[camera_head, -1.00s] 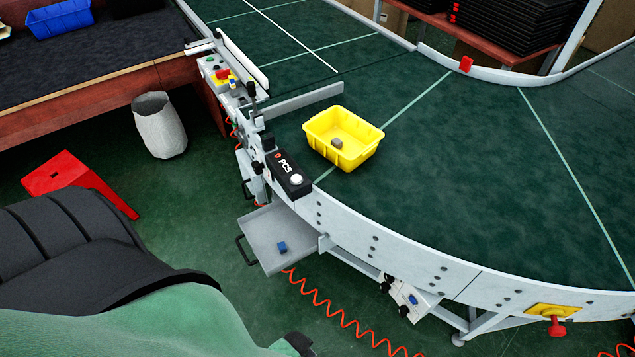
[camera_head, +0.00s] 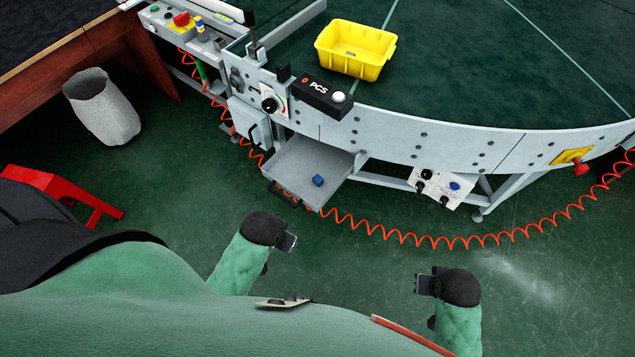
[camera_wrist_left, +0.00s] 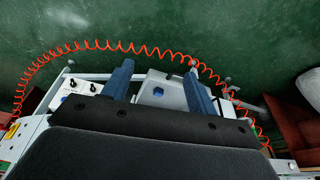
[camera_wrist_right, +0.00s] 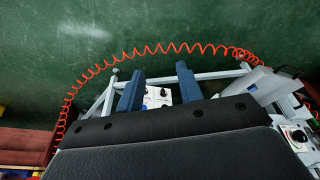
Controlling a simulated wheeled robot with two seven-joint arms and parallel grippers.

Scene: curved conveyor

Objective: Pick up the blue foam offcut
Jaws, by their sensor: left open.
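The blue foam offcut (camera_head: 318,180) is a small blue block lying in the pulled-out grey drawer tray (camera_head: 295,160) under the conveyor's edge. In the left wrist view a small blue patch, seemingly the offcut (camera_wrist_left: 158,91), shows between the fingers. My left gripper (camera_head: 290,242) is open and empty, in front of the tray and apart from it. Its two blue fingers (camera_wrist_left: 157,88) are spread. My right gripper (camera_head: 426,284) is further right and nearer to me, over the floor. Its fingers (camera_wrist_right: 159,88) stand apart with nothing held between them.
A yellow bin (camera_head: 345,68) stands on the curved conveyor (camera_head: 470,60). A red coiled hose (camera_head: 400,238) hangs across the front, close beyond both grippers. A control box (camera_head: 436,186) is right of the tray. A red stool (camera_head: 95,212) and grey waste bin (camera_head: 104,110) stand left.

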